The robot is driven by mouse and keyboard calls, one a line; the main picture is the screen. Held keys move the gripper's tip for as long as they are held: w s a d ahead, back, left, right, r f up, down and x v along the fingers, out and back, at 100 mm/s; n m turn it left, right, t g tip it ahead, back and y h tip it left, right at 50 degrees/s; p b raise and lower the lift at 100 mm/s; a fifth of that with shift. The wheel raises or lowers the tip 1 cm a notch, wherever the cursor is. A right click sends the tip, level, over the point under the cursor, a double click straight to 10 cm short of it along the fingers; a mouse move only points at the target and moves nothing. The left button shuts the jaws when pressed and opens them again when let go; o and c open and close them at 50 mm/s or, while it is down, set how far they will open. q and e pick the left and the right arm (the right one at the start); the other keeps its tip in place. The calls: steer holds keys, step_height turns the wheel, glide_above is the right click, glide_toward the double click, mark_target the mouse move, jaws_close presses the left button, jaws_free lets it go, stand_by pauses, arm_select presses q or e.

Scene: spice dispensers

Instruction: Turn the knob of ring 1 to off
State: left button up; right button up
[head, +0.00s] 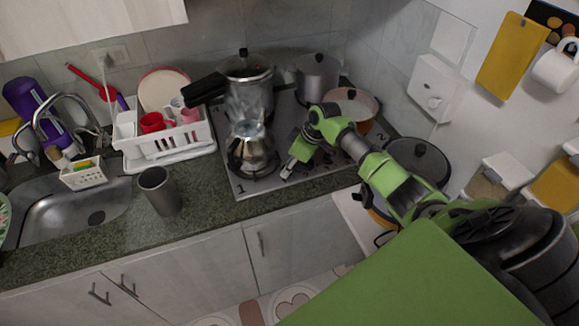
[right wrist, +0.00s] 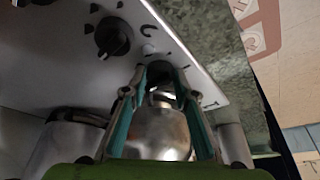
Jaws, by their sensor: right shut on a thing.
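The cooktop (head: 270,183) is a steel plate set in the counter, with a "1" at its front left corner and a "2" at the far right. A steel moka pot (head: 250,153) stands at ring 1, with pale steam above it. My right gripper (head: 288,169) reaches down to the knobs at the cooktop's front edge. In the right wrist view its teal-lined fingers (right wrist: 162,82) close around a dark knob (right wrist: 160,71) near the "1" mark; the knob is mostly hidden, so its setting cannot be read. A free black knob (right wrist: 113,37) is beside it. My left gripper is not in view.
A lidded dark pan (head: 418,160) is at the right. A dish rack (head: 165,145) and grey cup (head: 159,190) are at the left.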

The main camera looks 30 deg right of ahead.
steer(key=shift+r, duration=0.1)
steer(key=o, duration=1.1)
steer(key=v, duration=1.2)
